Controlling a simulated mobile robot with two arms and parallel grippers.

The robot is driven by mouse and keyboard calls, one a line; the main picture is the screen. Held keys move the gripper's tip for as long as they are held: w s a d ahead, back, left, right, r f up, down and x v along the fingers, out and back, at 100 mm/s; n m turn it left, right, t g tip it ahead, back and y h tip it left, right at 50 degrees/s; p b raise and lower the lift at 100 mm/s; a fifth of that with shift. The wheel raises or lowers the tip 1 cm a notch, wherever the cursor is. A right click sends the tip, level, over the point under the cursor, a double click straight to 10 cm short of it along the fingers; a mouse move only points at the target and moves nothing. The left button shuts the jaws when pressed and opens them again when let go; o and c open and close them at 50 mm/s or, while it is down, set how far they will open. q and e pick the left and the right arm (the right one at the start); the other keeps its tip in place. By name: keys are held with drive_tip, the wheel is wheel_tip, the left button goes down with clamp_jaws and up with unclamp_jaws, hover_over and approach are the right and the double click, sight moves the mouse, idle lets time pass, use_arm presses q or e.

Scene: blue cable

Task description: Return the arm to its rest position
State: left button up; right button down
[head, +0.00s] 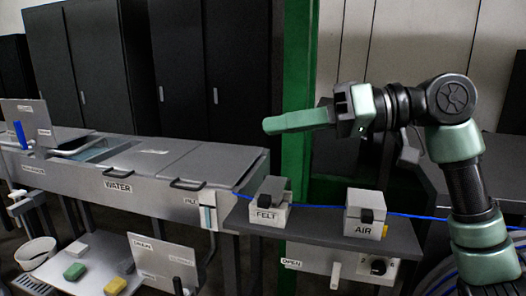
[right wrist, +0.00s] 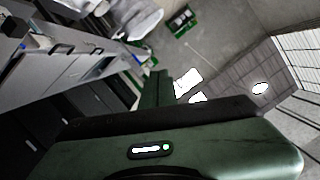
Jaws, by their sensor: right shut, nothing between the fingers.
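My right arm comes in from the right in the head view. Its green gripper (head: 270,125) points left, held in the air above the bench, in front of the green post. Its fingers are together with nothing between them. In the right wrist view the gripper's green body fills the bottom, and the fingers (right wrist: 155,90) extend away from it. The blue cable (head: 415,216) runs along the grey bench past the FELT box (head: 268,216) and the AIR box (head: 363,227); the gripper is well above it and apart from it. My left gripper does not show.
A long grey WATER trough (head: 118,187) stands at the left. A green post (head: 299,60) rises behind the gripper. Dark cabinets (head: 210,60) line the back.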

wheel_tip(320, 180, down, 37)
drive_tip(key=d+m+t+h, duration=0.2)
drive_tip(key=m+t+h, duration=0.1)
drive_tip(key=m+h, duration=0.25)
drive_tip(key=s+d+f+m+h, duration=0.1)
drive_tip(key=s+d+f+h, duration=0.2)
drive_tip(key=s+f, duration=0.4)
drive_tip(key=s+d+f+m+h, duration=0.1)
drive_tip(key=s+d+f+h, duration=0.1)
drive_tip(key=s+d+f, duration=0.45)
drive_tip(key=s+d+f+g+h, duration=0.1)
drive_tip(key=s+d+f+h, duration=0.1)
drive_tip(key=s+d+f, duration=0.3)
drive_tip(key=s+d+f+g+h, duration=0.1)
drive_tip(key=s+f+h, duration=0.2)
drive_tip(key=s, duration=0.4)
wheel_tip(320, 180, down, 23)
drive_tip(key=s+g, duration=0.1)
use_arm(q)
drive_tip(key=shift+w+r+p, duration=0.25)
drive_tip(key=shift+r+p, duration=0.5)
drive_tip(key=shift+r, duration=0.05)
use_arm(e)
drive_tip(key=s+d+f+g, duration=0.1)
drive_tip(key=s+d+f, duration=0.2)
drive_tip(key=s+f, duration=1.4)
drive_tip(key=shift+s, duration=0.25)
